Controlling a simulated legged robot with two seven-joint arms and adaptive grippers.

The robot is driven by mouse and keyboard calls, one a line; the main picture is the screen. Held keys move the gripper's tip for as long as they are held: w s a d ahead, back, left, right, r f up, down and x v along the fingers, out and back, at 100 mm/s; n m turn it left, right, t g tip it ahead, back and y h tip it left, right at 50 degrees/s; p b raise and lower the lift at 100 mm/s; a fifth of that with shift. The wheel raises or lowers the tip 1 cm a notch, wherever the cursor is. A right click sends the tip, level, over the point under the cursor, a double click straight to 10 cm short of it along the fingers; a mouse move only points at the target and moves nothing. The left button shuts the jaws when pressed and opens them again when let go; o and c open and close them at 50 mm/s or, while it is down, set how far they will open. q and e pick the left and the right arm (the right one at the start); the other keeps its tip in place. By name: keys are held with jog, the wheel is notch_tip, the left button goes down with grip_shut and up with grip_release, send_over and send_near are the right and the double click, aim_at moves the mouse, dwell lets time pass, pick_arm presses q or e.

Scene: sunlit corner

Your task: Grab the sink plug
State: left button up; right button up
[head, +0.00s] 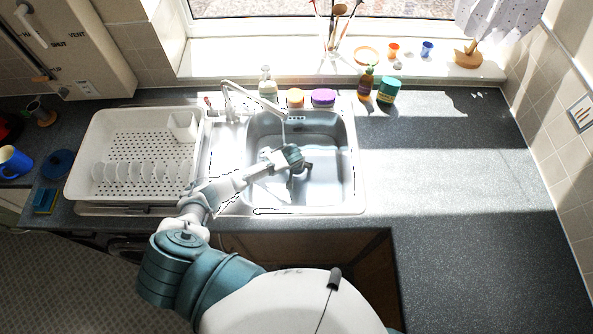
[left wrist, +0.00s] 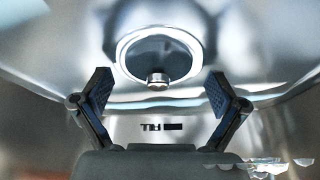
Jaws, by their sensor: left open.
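The sink plug (left wrist: 158,80) shows in the left wrist view as a small metal knob at the lower edge of a dark round area inside the bright drain ring (left wrist: 121,50). I cannot tell how it is seated. My left gripper (left wrist: 160,92) is open and empty, with one finger to each side of the knob and apart from it. In the head view my left gripper (head: 300,174) is inside the metal sink basin (head: 335,188), and the plug cannot be made out there. My right gripper is not in view.
A tap (head: 252,97) arches over the basin from behind. Bottles and tubs, including a teal-lidded tub (head: 389,88), line the back. The worktop (head: 450,190) right of the sink is clear.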

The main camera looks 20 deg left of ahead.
pick_arm(q)
jog(key=shift+d+r, duration=0.15)
jog(key=c, duration=1.5)
jog(key=shift+s, duration=0.1)
grip_shut()
jog(key=shift+s, duration=0.1)
